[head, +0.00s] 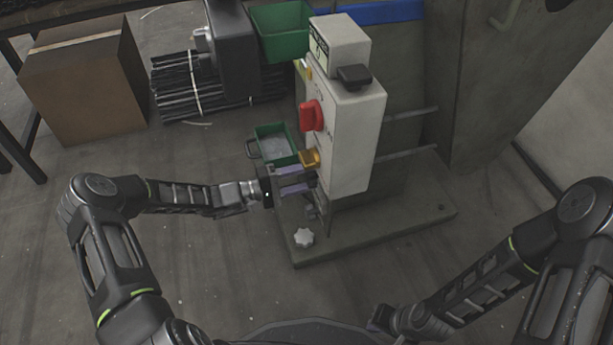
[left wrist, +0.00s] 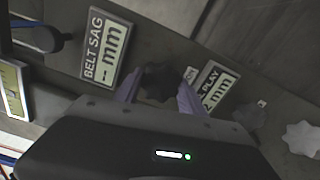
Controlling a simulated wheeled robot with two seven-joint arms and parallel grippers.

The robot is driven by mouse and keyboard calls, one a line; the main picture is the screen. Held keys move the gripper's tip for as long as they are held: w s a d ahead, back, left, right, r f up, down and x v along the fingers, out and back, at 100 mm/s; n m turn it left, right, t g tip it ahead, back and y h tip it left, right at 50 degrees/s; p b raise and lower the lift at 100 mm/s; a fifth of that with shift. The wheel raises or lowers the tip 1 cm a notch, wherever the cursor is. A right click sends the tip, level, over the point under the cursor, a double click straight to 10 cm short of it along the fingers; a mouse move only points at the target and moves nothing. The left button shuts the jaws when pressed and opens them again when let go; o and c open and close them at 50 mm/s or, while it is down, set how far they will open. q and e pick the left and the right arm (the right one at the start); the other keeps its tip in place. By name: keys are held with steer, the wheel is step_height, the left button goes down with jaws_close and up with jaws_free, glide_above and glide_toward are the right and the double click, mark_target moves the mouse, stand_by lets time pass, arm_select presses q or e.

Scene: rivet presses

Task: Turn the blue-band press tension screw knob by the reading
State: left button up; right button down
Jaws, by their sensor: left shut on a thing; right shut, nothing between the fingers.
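The press (head: 345,130) is a pale box on a grey base, with a blue band (head: 375,13) behind its top. My left gripper (head: 308,180) reaches the lower left side of this box. In the left wrist view its purple fingers are shut on a dark star-shaped knob (left wrist: 158,80), one finger on each side. A plate reading "BELT SAG -- mm" (left wrist: 107,48) is left of the knob. My right gripper (head: 380,318) is shut and empty at the lower right.
A red knob (head: 311,115) and an orange part (head: 310,158) stick out above my left gripper. A pale star knob (head: 303,237) is at the base's front. Green bins (head: 276,146), black rods (head: 175,88) and a cardboard box (head: 85,85) stand left. The front floor is clear.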

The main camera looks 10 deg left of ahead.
arm_select(q)
steer(key=m, duration=0.6)
steer(key=shift+m, duration=0.3)
steer(key=m, duration=0.5)
steer(key=shift+m, duration=0.3)
steer(key=o, duration=1.4)
steer(key=shift+c, duration=0.2)
